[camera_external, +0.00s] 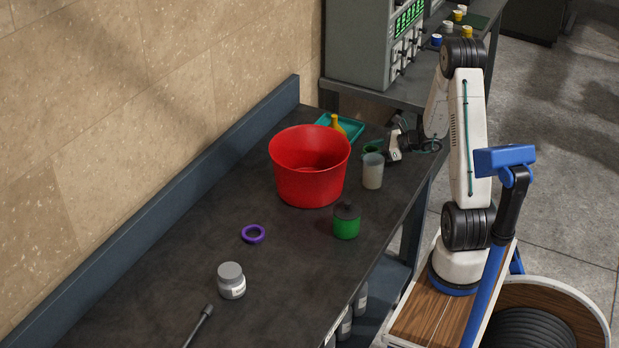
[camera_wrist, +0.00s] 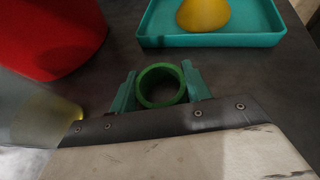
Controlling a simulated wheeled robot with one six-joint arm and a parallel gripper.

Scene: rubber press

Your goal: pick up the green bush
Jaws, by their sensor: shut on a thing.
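The green bush (camera_wrist: 141,88) is a short hollow ring, seen from above in the wrist view. My gripper (camera_wrist: 160,85) has its two green fingers on either side of it, shut on it. In the external view the green bush (camera_external: 372,149) is a small green patch at my gripper (camera_external: 384,152), partly hidden behind a translucent cup. I cannot tell whether the bush touches the bench or is just above it.
A red tub (camera_external: 310,185) stands left of my gripper, and the translucent cup (camera_external: 373,173) is close in front. Behind is a teal tray (camera_external: 354,128) holding a yellow flask (camera_external: 336,124).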

